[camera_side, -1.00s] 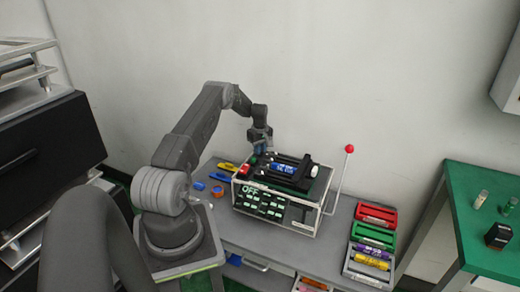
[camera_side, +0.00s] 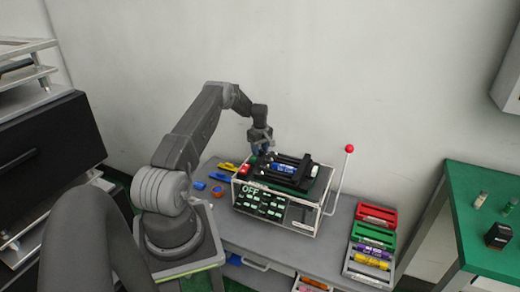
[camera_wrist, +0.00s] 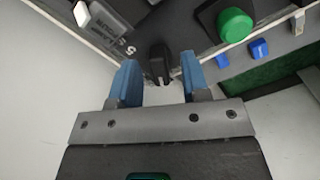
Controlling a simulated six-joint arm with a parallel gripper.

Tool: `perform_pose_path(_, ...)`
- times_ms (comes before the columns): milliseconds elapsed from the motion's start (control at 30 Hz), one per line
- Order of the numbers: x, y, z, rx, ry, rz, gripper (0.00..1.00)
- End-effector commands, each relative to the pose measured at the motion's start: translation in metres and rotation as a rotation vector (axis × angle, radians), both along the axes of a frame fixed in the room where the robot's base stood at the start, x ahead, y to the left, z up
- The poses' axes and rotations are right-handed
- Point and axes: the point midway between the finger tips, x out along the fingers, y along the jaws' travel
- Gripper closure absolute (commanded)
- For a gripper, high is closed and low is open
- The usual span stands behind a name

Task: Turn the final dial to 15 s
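A black dial (camera_wrist: 157,62) shows in the wrist view at the edge of a dark panel, beside a white "S" mark. My gripper (camera_wrist: 159,78) has two blue fingers spread apart, one on each side of the dial. A gap shows between the fingers and the dial, so I cannot see contact. In the side view my gripper (camera_side: 261,150) is at the back left of the machine (camera_side: 275,210), above its top.
A green round button (camera_wrist: 235,25) and small blue knobs (camera_wrist: 259,49) are near the dial. A lever with a red ball (camera_side: 349,149) stands at the machine's right. Coloured trays (camera_side: 376,215) lie farther right. Small tools (camera_side: 228,167) lie left of the machine.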

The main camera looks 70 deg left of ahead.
Motion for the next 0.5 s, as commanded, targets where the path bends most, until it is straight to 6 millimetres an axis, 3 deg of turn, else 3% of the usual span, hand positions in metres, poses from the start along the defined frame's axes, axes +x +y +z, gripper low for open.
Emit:
perform_pose_path(267, 0.000, 0.000, 0.002, 0.001, -0.001, -0.001, 0.57)
perform_pose_path(500, 0.001, 0.001, 0.037, 0.004, -0.003, -0.001, 0.57)
